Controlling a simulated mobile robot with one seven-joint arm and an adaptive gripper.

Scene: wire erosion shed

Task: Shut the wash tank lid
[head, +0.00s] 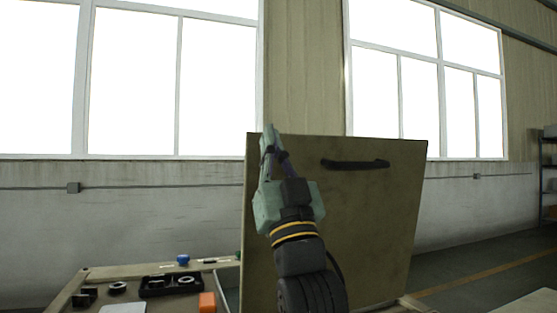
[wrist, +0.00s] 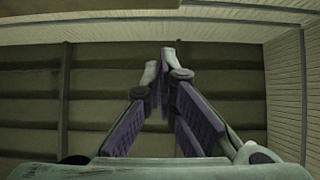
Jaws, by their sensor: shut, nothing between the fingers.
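The wash tank lid (head: 385,225) is a large olive-brown panel, standing raised and close to upright in the head view. A black bar handle (head: 355,164) sits near its top edge. My gripper (head: 270,132) is in front of the lid's upper left part, left of the handle, pointing up with its tips about at the lid's top edge. I cannot tell whether it touches the lid. In the wrist view the fingers (wrist: 167,55) meet at their tips with nothing between them. The lid does not show there. The tank below is mostly out of frame.
A bench (head: 75,290) at the lower left holds a black tray (head: 170,285) with rings, an orange block (head: 207,302) and a blue item (head: 183,260). A shelf (head: 548,180) stands far right. Floor shows right of the lid. The wrist view faces the ceiling (wrist: 100,90).

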